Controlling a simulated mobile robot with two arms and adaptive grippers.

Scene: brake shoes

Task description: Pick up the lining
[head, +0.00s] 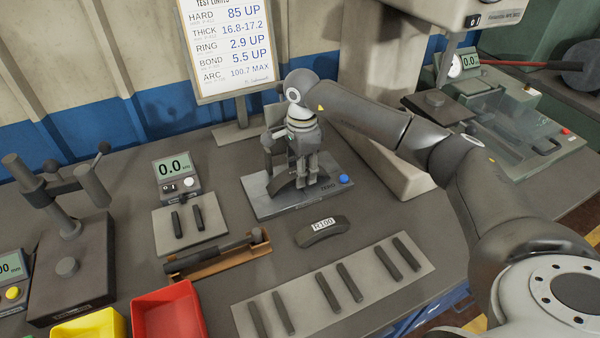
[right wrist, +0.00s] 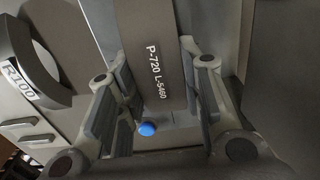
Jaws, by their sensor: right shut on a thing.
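The lining (right wrist: 150,50) is a dark grey curved piece printed "P-720 L-5460". In the right wrist view it lies between the two fingers of my right gripper (right wrist: 158,105), with the finger pads at its sides. In the head view my right gripper (head: 307,178) points down over a flat plate (head: 262,205) with a blue button, shut on the lining (head: 283,184), which is partly hidden by the fingers. I cannot tell whether the lining touches the plate. My left gripper is not in view.
A curved block labelled R100 (head: 322,231) lies just in front of the plate. A pale strip with dark bars (head: 300,312), a red bin (head: 168,312), a yellow bin (head: 92,328) and a small 0.0 display (head: 174,168) stand around. A limits board (head: 228,45) stands behind.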

